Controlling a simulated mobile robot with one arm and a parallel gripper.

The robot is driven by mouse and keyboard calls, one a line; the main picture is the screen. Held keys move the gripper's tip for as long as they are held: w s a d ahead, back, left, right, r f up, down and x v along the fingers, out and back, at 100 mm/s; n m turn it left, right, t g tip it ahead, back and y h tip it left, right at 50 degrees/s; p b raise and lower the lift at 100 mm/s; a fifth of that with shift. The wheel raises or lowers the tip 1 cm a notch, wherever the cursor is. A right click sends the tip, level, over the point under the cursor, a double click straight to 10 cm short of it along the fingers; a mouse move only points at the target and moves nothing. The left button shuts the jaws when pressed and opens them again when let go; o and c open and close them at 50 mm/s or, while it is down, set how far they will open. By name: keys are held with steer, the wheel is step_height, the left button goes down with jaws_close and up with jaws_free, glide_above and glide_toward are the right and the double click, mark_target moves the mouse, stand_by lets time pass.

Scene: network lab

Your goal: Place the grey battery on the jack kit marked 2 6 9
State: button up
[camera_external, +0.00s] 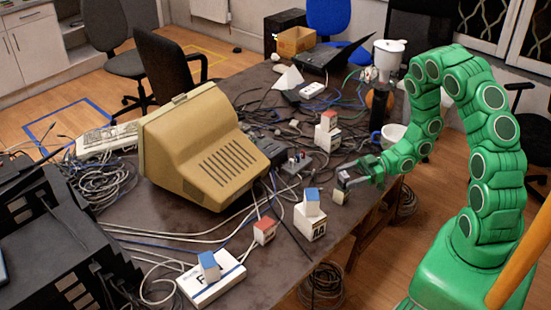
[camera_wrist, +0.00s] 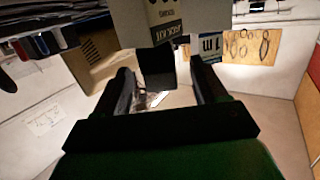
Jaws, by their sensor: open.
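My gripper (camera_external: 354,177) is open, low over the right part of the table. In the wrist view its two dark fingers (camera_wrist: 160,88) stand apart, with a dark block (camera_wrist: 157,67) beyond and between them; I cannot tell whether this is the grey battery. A box lettered "JACK KIT" (camera_wrist: 168,28) shows upside down past the fingers. Its number cannot be read. In the external view a white box with dark lettering (camera_external: 309,226) stands left of my gripper, with a blue-topped block (camera_external: 312,203) on it. A small pale block (camera_external: 339,196) is just below my gripper.
A beige monitor (camera_external: 205,150) fills the table's middle. A red block (camera_external: 264,231) and a white box (camera_external: 214,282) carrying a blue-topped block (camera_external: 209,266) lie nearer. Red-and-white boxes (camera_external: 327,134) and a mug (camera_external: 391,137) stand behind. Loose cables cover much of the table.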

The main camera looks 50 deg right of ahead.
steer(key=v, duration=0.8)
steer(key=shift+s+d, duration=0.1)
stand_by(0.6)
